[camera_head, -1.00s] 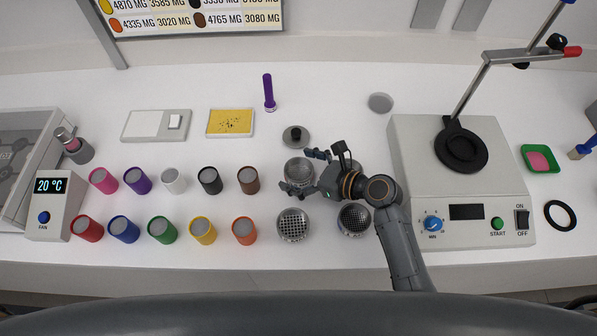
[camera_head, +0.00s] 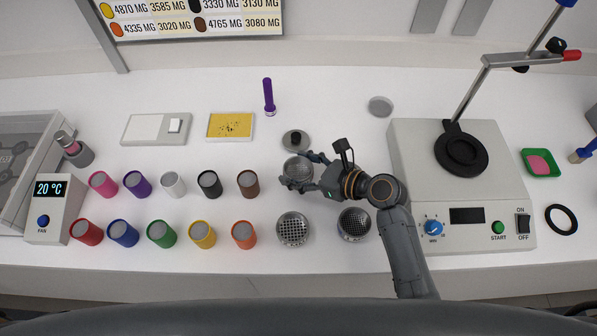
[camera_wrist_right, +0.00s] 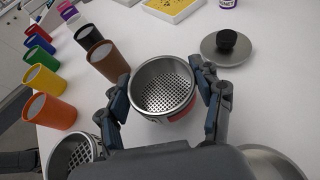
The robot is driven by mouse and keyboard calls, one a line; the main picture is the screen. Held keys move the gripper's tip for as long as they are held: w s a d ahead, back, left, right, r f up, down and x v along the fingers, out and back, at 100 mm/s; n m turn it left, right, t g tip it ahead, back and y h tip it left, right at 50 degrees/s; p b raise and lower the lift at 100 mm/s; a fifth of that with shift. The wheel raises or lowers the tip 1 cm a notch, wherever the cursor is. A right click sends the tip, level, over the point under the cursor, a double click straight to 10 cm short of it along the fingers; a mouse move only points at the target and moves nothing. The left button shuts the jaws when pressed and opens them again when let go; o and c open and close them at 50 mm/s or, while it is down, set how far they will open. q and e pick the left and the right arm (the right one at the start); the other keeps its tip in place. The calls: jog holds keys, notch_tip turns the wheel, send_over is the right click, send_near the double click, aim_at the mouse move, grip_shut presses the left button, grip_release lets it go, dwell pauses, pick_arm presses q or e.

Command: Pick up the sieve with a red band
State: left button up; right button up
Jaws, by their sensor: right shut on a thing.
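The sieve with a red band (camera_head: 297,170) is a round metal cup with a perforated bottom, behind the two other sieves. In the right wrist view the sieve (camera_wrist_right: 163,87) sits between my fingers, and a bit of red shows on its lower right side. My right gripper (camera_head: 305,171) has come in from the right and is shut on it, one finger on each side. The same gripper (camera_wrist_right: 163,97) fills the lower part of the wrist view. I cannot tell whether the sieve is off the table. My left gripper is not in view.
Two more sieves, one left (camera_head: 293,229) and one right (camera_head: 354,224), stand in front. A black-knobbed lid (camera_head: 296,139) lies just behind. Coloured jars, including a brown one (camera_head: 248,184) and an orange one (camera_head: 244,235), stand left. A hotplate device (camera_head: 410,165) stands right.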

jog(key=s+d+r+b, duration=0.1)
jog(key=s+d+r, duration=0.2)
jog(key=s+r, duration=0.8)
jog(key=shift+s+d, duration=0.4)
jog(key=shift+s, duration=0.85)
jog(key=shift+w, duration=0.1)
